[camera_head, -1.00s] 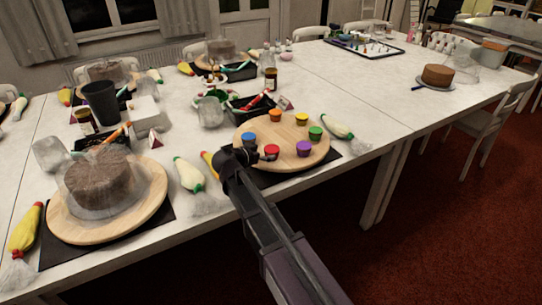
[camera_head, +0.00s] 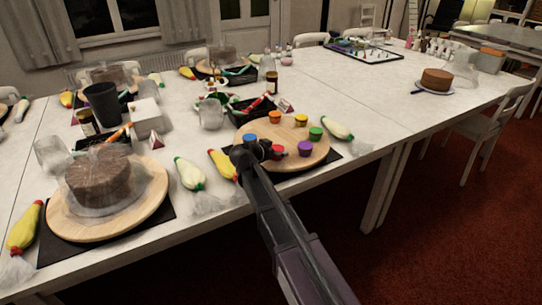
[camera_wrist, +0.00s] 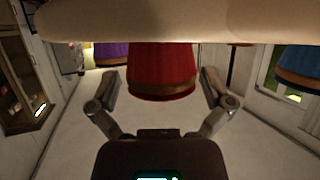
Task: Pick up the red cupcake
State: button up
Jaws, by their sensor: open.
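The red cupcake (camera_head: 278,149) stands near the front edge of the round wooden turntable (camera_head: 290,162). In the head view my gripper is partly in front of it. The wrist view appears upside down, with the turntable edge along the top. There the red cupcake (camera_wrist: 161,72) shows between the two spread fingers of my gripper (camera_wrist: 160,88). The fingers are open, one on each side, with visible gaps to the cupcake. In the head view my gripper (camera_head: 268,152) is at the turntable's front left, low over the board.
Other cupcakes share the turntable: blue (camera_head: 250,140), orange (camera_head: 275,117), yellow (camera_head: 301,120), green (camera_head: 315,134) and purple (camera_head: 305,149). A yellow piping bag (camera_head: 222,163) lies left of my gripper. A covered cake (camera_head: 98,182) stands at the left.

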jog(key=shift+w+f, duration=1.05)
jog(key=shift+f, duration=0.05)
jog(key=shift+s+a+r, duration=0.2)
jog(key=shift+s+r, duration=0.15)
jog(key=shift+s, duration=0.05)
jog(key=shift+s+a+r, duration=0.1)
jog(key=shift+s+a, duration=0.1)
jog(key=shift+a, duration=0.05)
jog(key=c, duration=1)
